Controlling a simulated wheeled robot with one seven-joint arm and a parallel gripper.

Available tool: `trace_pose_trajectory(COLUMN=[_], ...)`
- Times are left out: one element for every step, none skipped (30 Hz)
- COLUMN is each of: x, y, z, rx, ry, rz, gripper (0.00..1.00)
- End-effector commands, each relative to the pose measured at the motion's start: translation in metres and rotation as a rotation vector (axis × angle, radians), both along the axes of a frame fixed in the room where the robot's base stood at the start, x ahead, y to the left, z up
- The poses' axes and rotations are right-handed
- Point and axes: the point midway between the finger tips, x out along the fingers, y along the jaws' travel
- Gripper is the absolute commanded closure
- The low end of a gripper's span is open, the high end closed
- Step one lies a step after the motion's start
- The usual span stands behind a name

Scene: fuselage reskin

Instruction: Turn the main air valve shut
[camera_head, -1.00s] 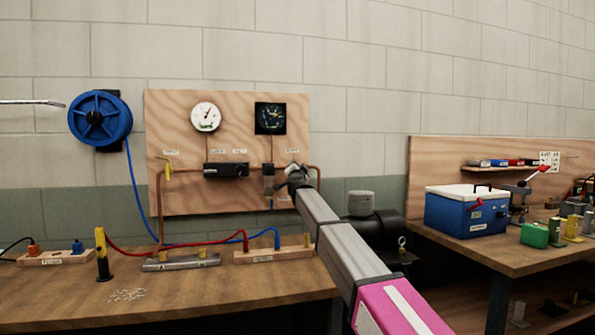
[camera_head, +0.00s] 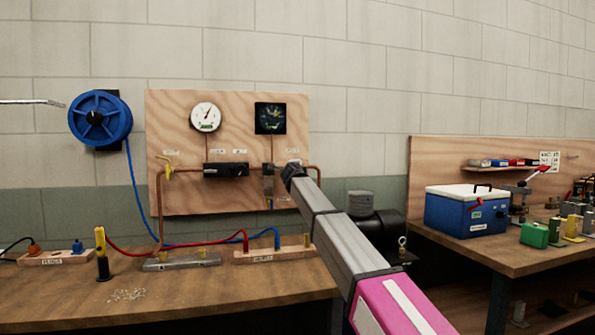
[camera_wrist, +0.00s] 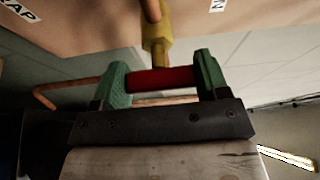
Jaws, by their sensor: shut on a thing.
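The valve shows in the wrist view as a brass-yellow body (camera_wrist: 155,34) on a copper pipe, with a red handle (camera_wrist: 160,79) across it. My gripper (camera_wrist: 161,76) has its two green fingers on either end of the red handle and is shut on it. In the head view my gripper (camera_head: 292,170) is at the right side of the plywood board (camera_head: 225,198), by the copper pipe. There my own arm hides the valve and the handle, so the handle's angle on the pipe is hard to tell.
The board carries a white gauge (camera_head: 206,117), a black gauge (camera_head: 270,118) and a yellow lever (camera_head: 167,165) on the left pipe. A bench (camera_head: 200,290) with hoses stands below. A dark tank (camera_head: 380,228) is right of the board. A blue cooler (camera_head: 466,211) stands farther right.

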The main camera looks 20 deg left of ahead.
Motion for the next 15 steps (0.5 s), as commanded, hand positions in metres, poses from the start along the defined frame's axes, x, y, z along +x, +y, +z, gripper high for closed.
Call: trace_pose_trajectory(x=[-0.0003,-0.0004,-0.0003,-0.0004,-0.0004,-0.0004,-0.0004,-0.0004,-0.0004,-0.0004,-0.0004,-0.0003,-0.0003,-0.0003,-0.0003], y=[-0.0007,-0.0008,-0.0008,-0.0008,-0.0008,-0.0009,-0.0009,-0.0009,-0.0009,-0.0009,-0.0009,-0.0010,-0.0010,-0.0010,-0.0010], z=[-0.0006,-0.0006,-0.0007,-0.0008,-0.0008,-0.0009,-0.0009,-0.0010,-0.0010,-0.0010,-0.0011,-0.0011,-0.0011,-0.0011,-0.0011], rx=[0.010,0.016,0.022,0.026,0.028,0.032,0.033,0.035,0.036,0.037,0.037,0.037,0.037,0.037,0.037], ry=[0.008,0.011,0.015,0.017,0.019,0.021,0.021,0.023,0.024,0.024,0.024,0.024,0.024,0.024,0.024], rz=[-0.001,-0.002,-0.002,-0.002,-0.002,-0.002,-0.002,-0.002,-0.002,-0.002,-0.002,-0.002,-0.002,-0.002,-0.002], gripper=[0.56,0.56,0.56,0.56,0.56,0.56,0.56,0.56,0.56,0.56,0.56,0.56,0.56,0.56,0.56])
